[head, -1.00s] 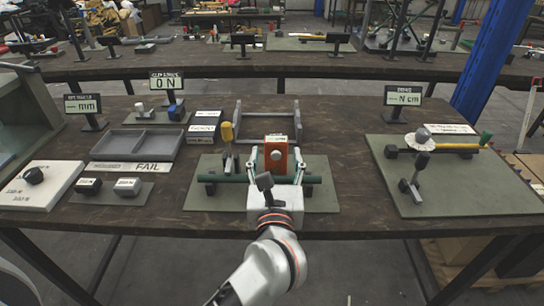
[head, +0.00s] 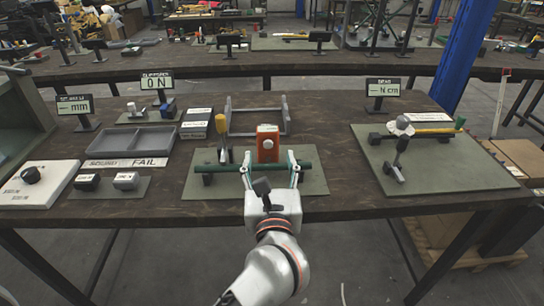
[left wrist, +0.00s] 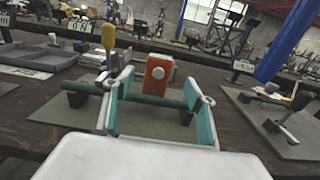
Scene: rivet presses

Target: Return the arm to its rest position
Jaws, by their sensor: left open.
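My left gripper (head: 270,176) is in front of the middle fixture on the table, its two teal-lined fingers spread apart. In the left wrist view the fingers (left wrist: 160,112) have nothing between them in front of the fixture. The orange block with a white knob (head: 268,146) stands upright at the fixture, beyond the fingers. A green bar (head: 225,167) lies across the fixture behind the fingers; whether they touch it I cannot tell. A yellow-handled lever (head: 220,124) stands at its left. My right gripper is not in view.
A green mat (head: 440,180) with a second lever fixture is at the right. A grey frame (head: 257,107) stands behind the block. The table's front edge is below the gripper.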

